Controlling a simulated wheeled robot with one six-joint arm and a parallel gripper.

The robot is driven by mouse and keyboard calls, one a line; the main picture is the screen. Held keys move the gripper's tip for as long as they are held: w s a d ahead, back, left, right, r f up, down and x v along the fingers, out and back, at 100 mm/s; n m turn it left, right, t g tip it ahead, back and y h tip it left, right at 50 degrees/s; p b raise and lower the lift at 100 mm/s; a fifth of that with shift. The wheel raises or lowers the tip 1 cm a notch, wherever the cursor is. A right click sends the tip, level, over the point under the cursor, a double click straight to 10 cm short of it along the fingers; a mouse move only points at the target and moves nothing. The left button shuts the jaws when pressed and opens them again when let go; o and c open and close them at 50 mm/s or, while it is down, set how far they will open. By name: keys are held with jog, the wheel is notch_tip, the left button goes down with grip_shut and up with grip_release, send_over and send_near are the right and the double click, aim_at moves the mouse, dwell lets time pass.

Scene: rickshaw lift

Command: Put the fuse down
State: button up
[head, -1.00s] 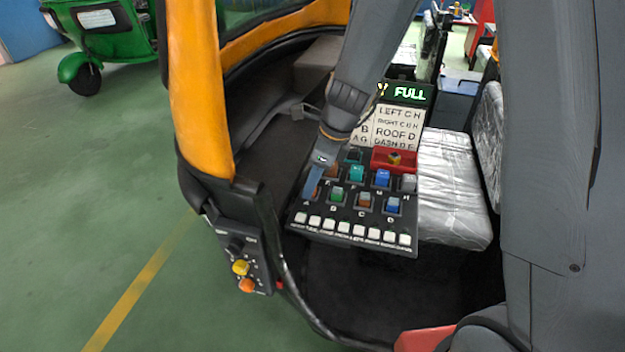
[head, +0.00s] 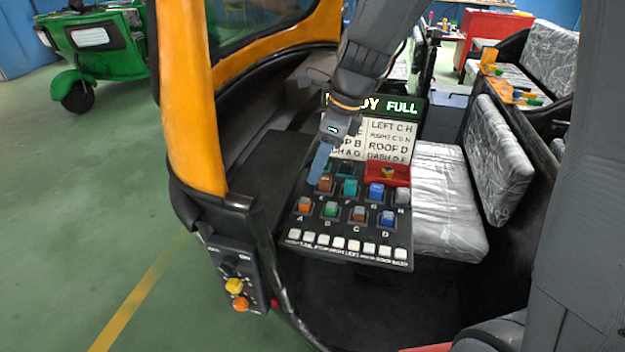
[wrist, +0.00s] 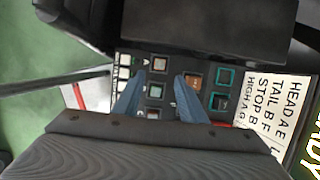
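My gripper (head: 319,172) hangs above the left part of the black fuse panel (head: 290,222). In the wrist view its two blue fingers (wrist: 158,106) stand apart, with nothing visible held between them. An orange fuse (head: 304,204) sits in position A of the front row. Green fuse B (head: 331,209), fuse C (head: 359,214) and blue fuse D (head: 388,217) are beside it. Brown fuse E (head: 325,183) is just below my fingertips and also shows in the wrist view (wrist: 194,80).
The label card (head: 385,140) and lit display reading FULL (head: 400,107) stand behind the panel. A plastic-covered seat (head: 445,200) is to the right. The yellow rickshaw pillar (head: 190,100) and a switch box (head: 240,272) are to the left.

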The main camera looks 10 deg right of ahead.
jog(key=s+d+f+n+h, duration=0.1)
jog(key=s+d+n, duration=0.3)
jog(key=n, duration=0.3)
jog(key=s+d+f+n+h, duration=0.1)
jog(key=s+d+f+n, duration=0.1)
jog(key=s+n, duration=0.3)
jog(key=s+d+f+n+h, duration=0.1)
jog(key=s+d+n, duration=0.3)
jog(key=n, duration=0.4)
jog(key=shift+s+d+f+n, duration=0.15)
jog(key=shift+d+f+n, duration=0.1)
jog(key=shift+d, duration=0.2)
jog(key=shift+s+d+f+n, duration=0.1)
jog(key=shift+d+f+n, duration=0.1)
jog(key=shift+d, duration=0.2)
jog(key=shift+s+d+f+n, duration=0.2)
jog(key=shift+s+n, duration=0.1)
jog(key=shift+n, duration=0.25)
